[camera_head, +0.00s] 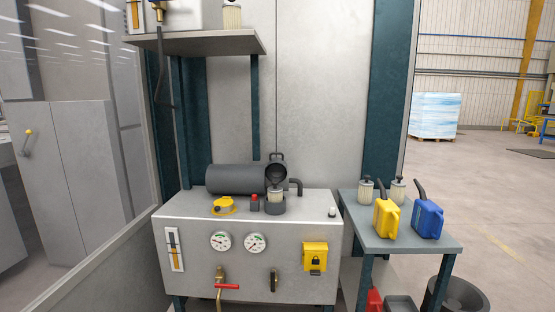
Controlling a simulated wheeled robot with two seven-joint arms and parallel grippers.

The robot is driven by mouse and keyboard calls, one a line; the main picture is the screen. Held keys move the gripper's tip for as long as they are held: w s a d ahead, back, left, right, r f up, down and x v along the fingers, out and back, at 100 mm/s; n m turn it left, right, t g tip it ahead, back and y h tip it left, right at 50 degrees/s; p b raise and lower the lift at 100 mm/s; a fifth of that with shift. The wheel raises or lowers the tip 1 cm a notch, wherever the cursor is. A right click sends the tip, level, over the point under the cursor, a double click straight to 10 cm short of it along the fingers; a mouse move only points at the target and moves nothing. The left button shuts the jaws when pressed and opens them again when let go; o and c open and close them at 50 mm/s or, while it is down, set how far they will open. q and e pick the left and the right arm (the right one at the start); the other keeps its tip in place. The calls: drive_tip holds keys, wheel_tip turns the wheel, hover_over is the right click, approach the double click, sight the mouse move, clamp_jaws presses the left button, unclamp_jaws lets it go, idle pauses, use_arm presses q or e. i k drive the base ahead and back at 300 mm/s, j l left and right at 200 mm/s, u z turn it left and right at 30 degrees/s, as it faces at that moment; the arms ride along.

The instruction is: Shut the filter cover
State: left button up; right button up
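The filter housing (275,207) is a dark round cup on top of the grey hydraulic tank (188,239). A pale filter element (276,194) stands in it, its top showing above the rim. The dark round filter cover (277,172) is open, tilted up above and behind the housing, with a loop handle at its top. Its hinge is too small to make out. Neither of my grippers is in view.
A dark motor cylinder (235,179) lies left of the cover, with a yellow cap (223,204) and red button (254,197) in front. A bent pipe (295,185) is at right. A side table (385,239) holds yellow (386,219) and blue (427,219) cans. A shelf (200,42) overhangs behind.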

sight(277, 166)
drive_tip(key=i+j+z, duration=0.3)
drive_tip(key=i, duration=0.25)
drive_tip(key=i+j+z, duration=0.3)
drive_tip(key=i, duration=0.25)
drive_tip(key=j, duration=0.1)
